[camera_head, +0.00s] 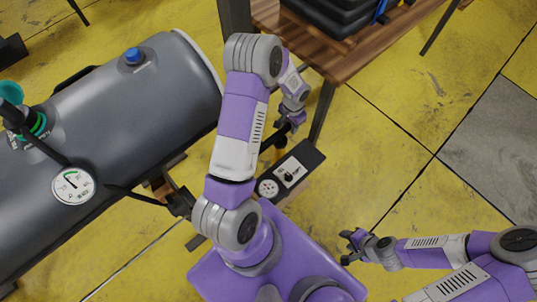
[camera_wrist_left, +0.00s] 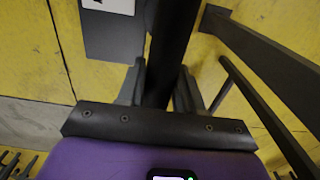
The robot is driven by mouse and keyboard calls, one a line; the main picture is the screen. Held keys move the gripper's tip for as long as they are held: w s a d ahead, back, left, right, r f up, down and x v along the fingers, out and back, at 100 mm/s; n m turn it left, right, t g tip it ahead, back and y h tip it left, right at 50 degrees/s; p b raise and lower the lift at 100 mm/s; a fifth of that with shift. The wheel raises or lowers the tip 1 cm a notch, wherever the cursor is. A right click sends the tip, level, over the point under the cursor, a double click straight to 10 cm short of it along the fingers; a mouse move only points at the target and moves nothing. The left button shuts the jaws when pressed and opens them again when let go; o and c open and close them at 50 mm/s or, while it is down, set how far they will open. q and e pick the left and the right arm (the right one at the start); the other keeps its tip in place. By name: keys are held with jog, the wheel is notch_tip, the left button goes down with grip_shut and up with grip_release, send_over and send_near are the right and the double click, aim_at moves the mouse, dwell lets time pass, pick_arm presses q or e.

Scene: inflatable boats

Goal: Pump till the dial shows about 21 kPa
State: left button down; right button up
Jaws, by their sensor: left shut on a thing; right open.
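A white round dial (camera_head: 73,185) with a green mark sits by the grey tube; its needle is too small to read exactly. A dark pump plate (camera_head: 306,157) with a pale label and a small round gauge (camera_head: 268,188) lies on the floor beside my left arm. My left gripper (camera_head: 287,127) is shut on a black bar (camera_wrist_left: 170,45), seemingly the pump handle, which runs between its fingers in the left wrist view (camera_wrist_left: 160,92). The arm partly hides the pump in the head view. My right gripper (camera_head: 348,248) is open and empty above the floor.
The grey inflated tube (camera_head: 140,105) with a blue valve cap (camera_head: 133,56) fills the left. A black hose (camera_head: 135,196) runs from near the dial towards my arm. A wooden table (camera_head: 345,62) with stacked black items stands at the top. Yellow floor is clear at right.

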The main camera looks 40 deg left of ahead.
pick_arm(q)
jog(key=shift+s, duration=0.1)
jog(key=shift+r, duration=0.35)
notch_tip(320, 180, up, 22)
jog(key=r+p, duration=0.1)
jog(key=p, duration=1.6)
notch_tip(320, 180, down, 24)
jog(key=b, duration=1.7)
jog(key=shift+s+b, duration=0.1)
jog(key=shift+b, duration=0.3)
jog(key=shift+r, duration=0.1)
